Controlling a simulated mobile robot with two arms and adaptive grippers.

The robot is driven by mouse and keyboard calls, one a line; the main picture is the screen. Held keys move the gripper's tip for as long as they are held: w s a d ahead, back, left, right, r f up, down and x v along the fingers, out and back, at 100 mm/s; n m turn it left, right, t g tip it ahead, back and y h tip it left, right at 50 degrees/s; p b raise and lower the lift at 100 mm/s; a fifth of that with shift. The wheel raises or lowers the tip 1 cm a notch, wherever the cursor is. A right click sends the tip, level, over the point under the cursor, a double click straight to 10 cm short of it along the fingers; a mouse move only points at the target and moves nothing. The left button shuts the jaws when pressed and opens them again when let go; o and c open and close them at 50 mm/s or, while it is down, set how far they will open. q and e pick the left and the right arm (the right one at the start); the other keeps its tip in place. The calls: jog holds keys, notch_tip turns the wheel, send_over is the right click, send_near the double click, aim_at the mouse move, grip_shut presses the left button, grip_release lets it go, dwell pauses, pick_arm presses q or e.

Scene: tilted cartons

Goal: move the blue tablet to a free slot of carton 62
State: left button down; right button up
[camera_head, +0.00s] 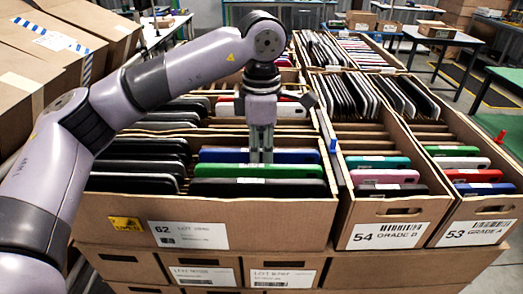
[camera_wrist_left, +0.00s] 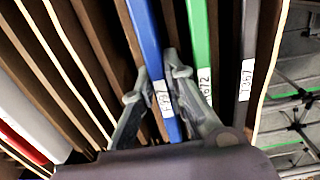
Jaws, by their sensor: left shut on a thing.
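Carton 62 (camera_head: 133,206) stands at the front with its printed label facing me. The blue tablet (camera_head: 219,155) stands on edge in its right-hand row, behind a green tablet (camera_head: 222,170) and a dark tablet (camera_head: 228,189). My left gripper (camera_head: 262,152) reaches down from above, its fingers on either side of the blue tablet and shut on it. In the left wrist view the blue tablet (camera_wrist_left: 145,35) passes between the fingers of the gripper (camera_wrist_left: 158,72), with the green tablet (camera_wrist_left: 200,35) to its right. The tablet's lower part is hidden in the carton. My right gripper is not in view.
Brown dividers (camera_wrist_left: 100,50) with empty gaps lie beside the blue tablet. Several dark tablets (camera_head: 140,165) fill the left row of carton 62. More filled cartons stand behind.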

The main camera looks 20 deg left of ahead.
pick_arm(q)
jog(key=shift+f, duration=0.2)
dwell(0.3)
dwell(0.3)
jog(key=c, duration=1.5)
grip_release()
jog(key=shift+c, duration=0.2)
notch_tip(320, 180, up, 12)
notch_tip(320, 180, up, 7)
jog(key=p, duration=0.7)
